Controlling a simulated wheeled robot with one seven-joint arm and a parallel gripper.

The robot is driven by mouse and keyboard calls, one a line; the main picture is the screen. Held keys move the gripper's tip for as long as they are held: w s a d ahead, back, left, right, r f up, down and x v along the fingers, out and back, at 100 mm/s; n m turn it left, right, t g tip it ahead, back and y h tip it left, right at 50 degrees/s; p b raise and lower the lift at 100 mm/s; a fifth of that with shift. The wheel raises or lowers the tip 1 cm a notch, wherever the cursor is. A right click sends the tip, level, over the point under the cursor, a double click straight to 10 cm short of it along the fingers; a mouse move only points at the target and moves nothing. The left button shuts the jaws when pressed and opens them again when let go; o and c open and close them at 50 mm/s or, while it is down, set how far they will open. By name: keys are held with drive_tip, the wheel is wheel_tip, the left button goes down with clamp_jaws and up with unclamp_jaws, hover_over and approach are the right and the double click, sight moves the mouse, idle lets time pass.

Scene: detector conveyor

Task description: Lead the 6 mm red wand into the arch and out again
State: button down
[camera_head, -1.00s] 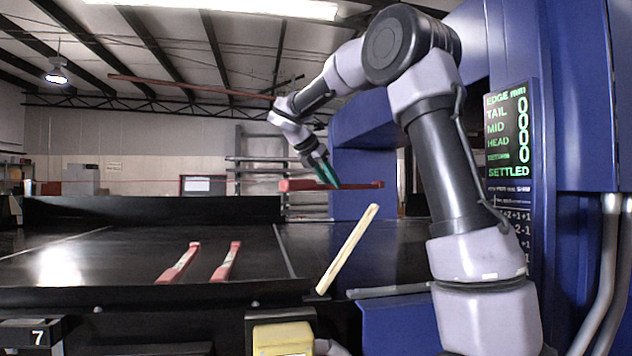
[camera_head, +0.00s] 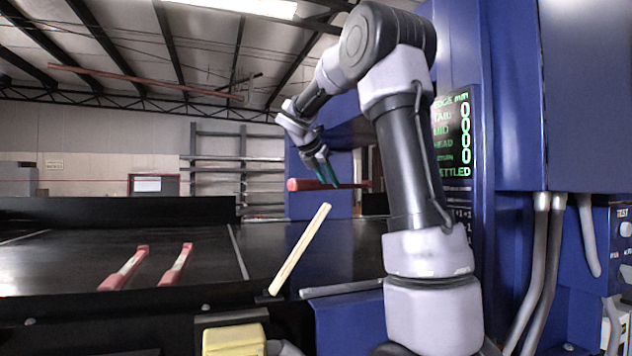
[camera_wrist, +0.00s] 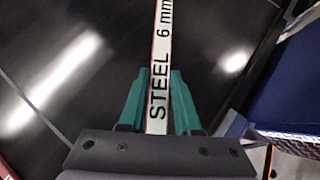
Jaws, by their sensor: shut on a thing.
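My gripper (camera_head: 325,172) has green fingers shut on a red wand (camera_head: 302,184), held roughly level above the dark belt. In the wrist view the wand's white label (camera_wrist: 160,75) reads "STEEL 6 mm" and runs between the fingers (camera_wrist: 156,105). The blue arch (camera_head: 305,205) stands behind the wand, its far pillar left of my arm. The wand's right end overlaps the arch opening in the picture; I cannot tell whether it is inside. My arm hides part of the arch.
Two other red wands (camera_head: 124,267) (camera_head: 176,264) lie on the black belt (camera_head: 60,260). A pale yellow stick (camera_head: 300,250) slants up in the foreground. The display (camera_head: 455,135) shows zeros and "SETTLED". A yellow block (camera_head: 233,340) is at the front.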

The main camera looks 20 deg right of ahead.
drive_tip(key=d, duration=1.2)
drive_tip(key=w+a, duration=0.1)
drive_tip(key=a, duration=3.9)
drive_tip(key=shift+w, duration=0.3)
drive_tip(key=shift+a, duration=0.1)
